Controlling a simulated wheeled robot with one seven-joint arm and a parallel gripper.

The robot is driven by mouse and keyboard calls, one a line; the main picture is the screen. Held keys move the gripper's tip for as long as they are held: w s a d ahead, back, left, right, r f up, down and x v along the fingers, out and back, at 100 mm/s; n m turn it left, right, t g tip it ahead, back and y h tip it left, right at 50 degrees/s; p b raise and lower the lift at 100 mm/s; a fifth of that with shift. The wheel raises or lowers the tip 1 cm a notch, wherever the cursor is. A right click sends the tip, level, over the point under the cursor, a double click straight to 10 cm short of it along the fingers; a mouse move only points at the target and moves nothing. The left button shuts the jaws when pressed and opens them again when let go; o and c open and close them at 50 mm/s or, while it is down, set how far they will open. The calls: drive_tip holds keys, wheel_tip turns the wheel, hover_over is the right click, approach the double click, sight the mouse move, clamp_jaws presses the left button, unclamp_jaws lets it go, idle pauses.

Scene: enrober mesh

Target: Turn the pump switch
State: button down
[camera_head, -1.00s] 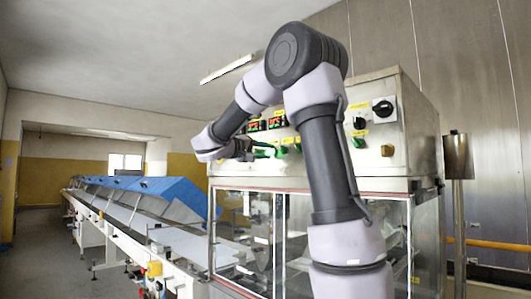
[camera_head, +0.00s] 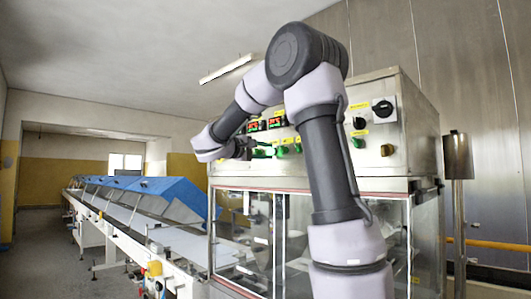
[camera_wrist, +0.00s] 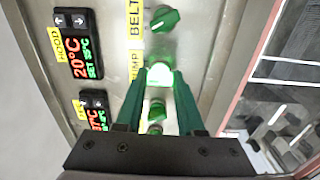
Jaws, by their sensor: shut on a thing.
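The pump switch (camera_wrist: 160,75) is a round knob, lit pale green, beside the yellow PUMP label (camera_wrist: 136,66) in the wrist view. My gripper (camera_wrist: 160,69) has green fingers, one on each side of this knob, and it is shut on it. The fingers hide part of the knob, so its exact pointing angle is hard to tell.
A green knob (camera_wrist: 163,18) sits by the BELT label, just beyond my fingertips. More green knobs lie behind the fingers. Red digital displays (camera_wrist: 82,58) are to the left. Glass doors (camera_head: 300,245) are below the panel, and a conveyor (camera_head: 130,215) runs off to the left.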

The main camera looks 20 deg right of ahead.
drive_tip(key=n, duration=0.6)
idle(0.6)
drive_tip(key=c, duration=0.5)
unclamp_jaws()
drive_tip(key=v, duration=1.1)
drive_tip(key=shift+w, duration=0.1)
